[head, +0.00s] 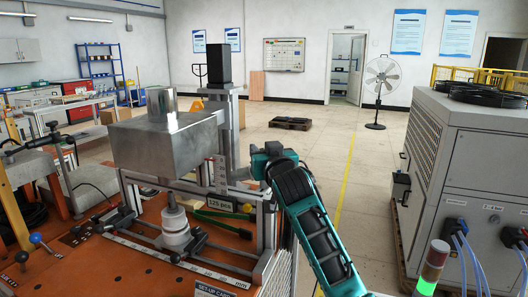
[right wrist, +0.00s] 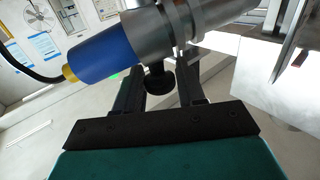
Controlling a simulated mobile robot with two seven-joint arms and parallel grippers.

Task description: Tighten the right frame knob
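The induction heater's frame (head: 268,215) stands on an orange bench, with a large metal block (head: 165,145) held beside its upright column. My right gripper (head: 262,160) reaches from the lower right to the right side of this frame; its fingertips are hard to make out in the head view. In the right wrist view my right gripper (right wrist: 160,82) has its two dark fingers spread apart. A round black knob (right wrist: 157,80) sits between them, with what look like small gaps on both sides. My left gripper is not in view.
A blue and grey cylinder (right wrist: 110,45) with a black cable crosses just beyond the fingers. A grey cabinet (head: 465,165) and a signal light (head: 432,268) stand at the right. Open floor (head: 365,180) lies between bench and cabinet. A fan (head: 381,85) stands farther back.

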